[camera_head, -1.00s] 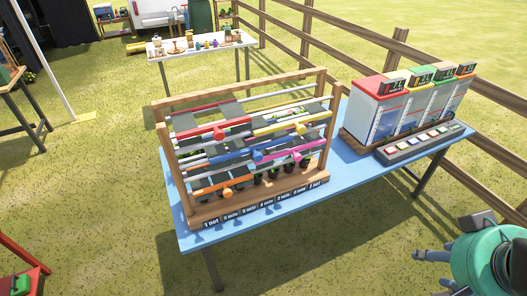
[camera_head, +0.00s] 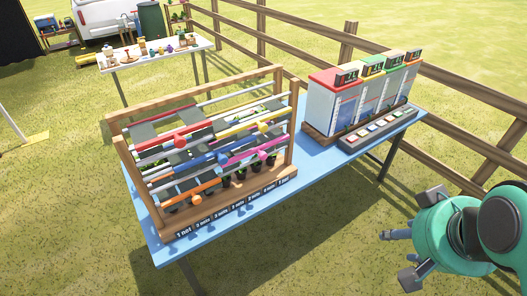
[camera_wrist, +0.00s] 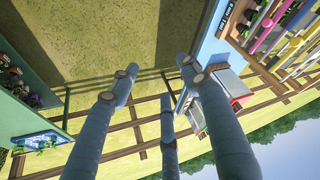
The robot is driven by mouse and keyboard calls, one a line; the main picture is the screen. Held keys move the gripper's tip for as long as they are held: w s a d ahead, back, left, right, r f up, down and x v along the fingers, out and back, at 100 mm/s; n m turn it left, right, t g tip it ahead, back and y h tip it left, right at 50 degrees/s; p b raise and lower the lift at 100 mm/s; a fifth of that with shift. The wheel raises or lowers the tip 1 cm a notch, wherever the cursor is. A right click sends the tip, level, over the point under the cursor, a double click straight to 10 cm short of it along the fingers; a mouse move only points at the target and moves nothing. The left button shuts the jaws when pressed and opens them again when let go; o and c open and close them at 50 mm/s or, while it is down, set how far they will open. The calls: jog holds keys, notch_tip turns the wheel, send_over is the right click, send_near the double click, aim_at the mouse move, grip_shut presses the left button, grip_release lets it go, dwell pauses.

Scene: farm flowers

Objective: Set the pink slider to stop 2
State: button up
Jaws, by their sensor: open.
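The pink slider (camera_head: 257,151) is a bar with a round knob on a rail in the lower right part of the wooden rack. The rack (camera_head: 288,117) stands on the blue table (camera_head: 318,156). Its front board (camera_head: 235,211) carries a row of labels, with "1 net" at both ends. My gripper (camera_head: 396,256) is at the lower right of the head view, open and empty, well apart from the rack. In the wrist view its fingers (camera_wrist: 150,84) are spread with nothing between them, and the rack shows tilted at the upper right.
Red, yellow, blue and orange (camera_head: 196,188) sliders share the rack. A dispenser unit (camera_head: 352,102) with coloured tops and a button panel (camera_head: 380,130) stands on the table's right. A wooden fence (camera_head: 460,88) runs behind. Grass in front is clear.

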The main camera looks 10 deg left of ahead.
dwell(0.5)
jog(key=w+a+f+n+t, duration=0.1)
jog(key=w+a+f+t, duration=0.1)
jog(key=w, duration=0.9)
jog(key=w+a+f+n+t+y, duration=0.1)
jog(key=w+a+f+n+t, duration=0.15)
jog(key=w, duration=0.75)
jog(key=w+a+f+t, duration=0.1)
jog(key=w+f, duration=0.1)
jog(key=w, duration=0.9)
jog(key=w+a+f+n+t+y, duration=0.1)
jog(key=w+a+f+n+y, duration=0.2)
jog(key=a+f, duration=0.4)
jog(key=w+a+f+n+t+y, duration=0.1)
jog(key=w+a+f+y, duration=0.25)
jog(key=a+f, duration=0.35)
jog(key=s+a+f+y, duration=0.1)
jog(key=a, duration=0.1)
jog(key=s+a+f+n+y, duration=0.1)
jog(key=s+a+f+y, duration=0.1)
jog(key=s+a+f+y+p, duration=0.1)
jog(key=s+a+y, duration=0.1)
jog(key=shift+a+f+n, duration=0.2)
jog(key=shift+f+n, duration=0.05)
jog(key=shift+f, duration=0.05)
